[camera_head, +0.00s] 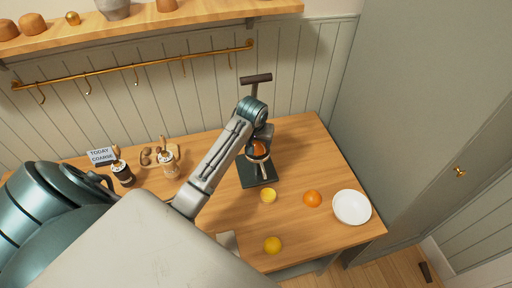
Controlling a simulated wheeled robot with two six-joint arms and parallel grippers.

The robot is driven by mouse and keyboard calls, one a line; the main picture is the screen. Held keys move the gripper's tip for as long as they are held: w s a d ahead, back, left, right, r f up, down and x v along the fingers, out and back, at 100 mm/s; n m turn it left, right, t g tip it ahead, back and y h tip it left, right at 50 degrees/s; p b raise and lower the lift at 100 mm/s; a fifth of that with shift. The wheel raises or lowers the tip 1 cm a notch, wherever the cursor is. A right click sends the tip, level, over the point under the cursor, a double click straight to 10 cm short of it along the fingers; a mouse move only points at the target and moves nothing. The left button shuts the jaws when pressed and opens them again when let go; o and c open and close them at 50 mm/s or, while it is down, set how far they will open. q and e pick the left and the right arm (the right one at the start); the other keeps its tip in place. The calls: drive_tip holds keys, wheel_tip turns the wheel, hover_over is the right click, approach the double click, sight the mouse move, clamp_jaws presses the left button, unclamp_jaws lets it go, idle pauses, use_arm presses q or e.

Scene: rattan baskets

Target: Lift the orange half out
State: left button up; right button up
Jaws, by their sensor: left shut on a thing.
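A citrus press with a dark base (257,171) stands on the wooden table, its dark T-shaped handle (256,79) raised at the top. The orange half (259,148) shows as an orange patch at the press's cup. My left gripper (262,140) reaches in from the left and is shut on the orange half. My wrist covers much of the press, and the fingertips are small and partly hidden. I cannot tell whether the half touches the cup. My right gripper is not in view.
A yellow lemon half (268,196), a whole orange (312,199), a lemon (273,245) and a white plate (352,207) lie in front and to the right. Jars (122,174) and a small sign (101,156) stand at the left. A brass rail (140,67) and shelf (210,9) are behind.

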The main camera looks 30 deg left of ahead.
sight(257, 143)
use_arm(q)
drive_tip(key=shift+r, duration=2.5)
